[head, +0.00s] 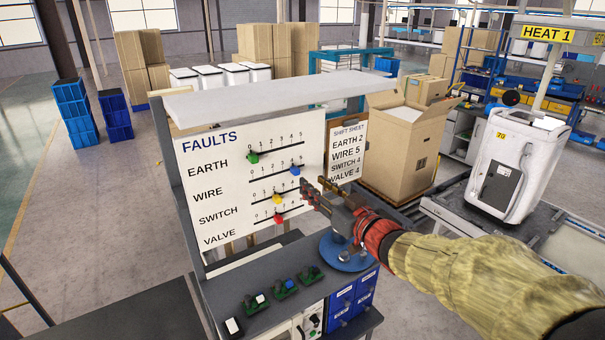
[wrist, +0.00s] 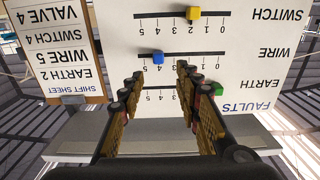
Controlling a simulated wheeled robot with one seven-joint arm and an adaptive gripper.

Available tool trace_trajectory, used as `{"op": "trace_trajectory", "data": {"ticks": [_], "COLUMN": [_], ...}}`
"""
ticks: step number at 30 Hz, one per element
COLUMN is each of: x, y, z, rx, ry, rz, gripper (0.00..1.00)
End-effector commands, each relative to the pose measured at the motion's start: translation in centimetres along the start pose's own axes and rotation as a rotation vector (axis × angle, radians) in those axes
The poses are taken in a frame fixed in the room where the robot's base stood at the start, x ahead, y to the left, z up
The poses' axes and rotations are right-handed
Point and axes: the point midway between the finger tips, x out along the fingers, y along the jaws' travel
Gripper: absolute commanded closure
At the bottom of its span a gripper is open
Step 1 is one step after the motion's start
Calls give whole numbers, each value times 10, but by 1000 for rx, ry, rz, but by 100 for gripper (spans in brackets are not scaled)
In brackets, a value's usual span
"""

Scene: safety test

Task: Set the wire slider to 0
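The white FAULTS board (head: 230,185) has several slider rows. The blue knob on the WIRE row (head: 295,170) stands at about 4 and also shows in the upside-down wrist view (wrist: 158,57). The green EARTH knob (head: 252,157) is near 0. The yellow SWITCH knob (head: 277,198) and red VALVE knob (head: 278,218) are near 2. My gripper (head: 314,187) is in front of the board's right part, near the blue knob. In the wrist view my gripper (wrist: 157,82) is open, with nothing between its fingers; the blue knob shows just beyond the gap.
A shift sheet (head: 346,150) beside the board reads EARTH 2, WIRE 5, SWITCH 4, VALVE 4. A grey shelf (head: 270,95) overhangs the board. A cardboard box (head: 400,150) stands behind, right.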

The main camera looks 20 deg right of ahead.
Motion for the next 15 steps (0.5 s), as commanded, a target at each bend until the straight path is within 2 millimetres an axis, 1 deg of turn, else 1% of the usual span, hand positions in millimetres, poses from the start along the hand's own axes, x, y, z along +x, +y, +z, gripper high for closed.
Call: {"op": "trace_trajectory", "data": {"ticks": [5, 9, 15], "x": [22, 45, 68], "y": [0, 0, 0], "z": [0, 0, 0], "rx": [3, 3, 2], "ry": [-3, -3, -3], "rz": [-1, 1, 2], "gripper": [67, 67, 67]}}
